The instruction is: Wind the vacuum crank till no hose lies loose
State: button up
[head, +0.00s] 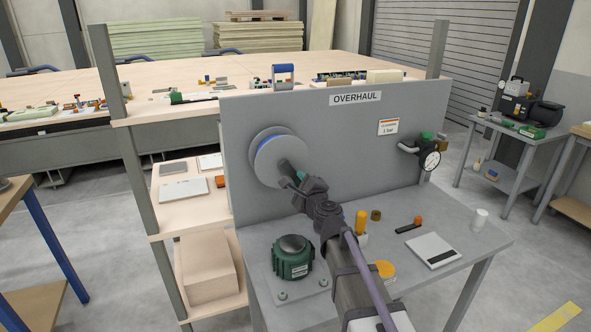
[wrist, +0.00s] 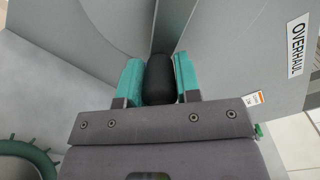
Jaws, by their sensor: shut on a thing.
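The reel, a round grey disc (head: 272,160) with a blue band of hose (head: 266,141) behind its front plate, is mounted on the left part of the grey OVERHAUL panel (head: 340,130). The crank's black handle (wrist: 160,80) stands out from the reel face. My gripper (head: 291,173) reaches it at the disc's lower right. In the wrist view my gripper (wrist: 159,84) has its two green fingers shut on the handle, one on each side. My gripper and wrist hide part of the disc. I see no loose hose in either view, but my arm covers part of the panel and bench.
A green pump (head: 292,258) stands on the bench below the reel. Shelves lie to the left.

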jog(key=shift+s+a+f+b, duration=0.1)
jog(key=shift+a+f+b, duration=0.25)
jog(key=shift+a, duration=0.15)
jog(key=shift+s+a+f, duration=0.15)
jog(key=shift+a, duration=0.4)
jog(key=shift+a, duration=0.1)
jog(key=shift+s+a, duration=0.2)
jog(key=shift+a, duration=0.3)
